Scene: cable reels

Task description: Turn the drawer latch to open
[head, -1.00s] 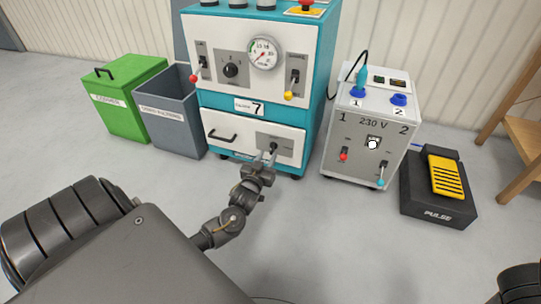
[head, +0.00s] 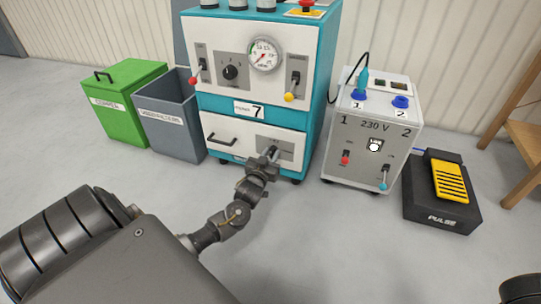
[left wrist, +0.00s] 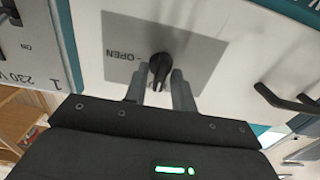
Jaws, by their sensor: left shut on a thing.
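The drawer (head: 233,150) is the white front at the bottom of the teal cabinet and looks closed. Its latch is a small black knob (left wrist: 160,66) on a grey plate (left wrist: 193,45) at the drawer's right side. The word OPEN (left wrist: 124,55) is printed beside the knob in the left wrist view. My left gripper (left wrist: 160,88) has its fingers on either side of the knob and is shut on it. In the head view the left gripper (head: 268,160) covers much of the latch. My right gripper is not in view.
The drawer's black handle (head: 222,140) is left of the latch. A grey bin (head: 172,120) and a green bin (head: 120,105) stand left of the cabinet. A 230 V box (head: 366,145) and a pedal (head: 440,190) stand right. The floor in front is clear.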

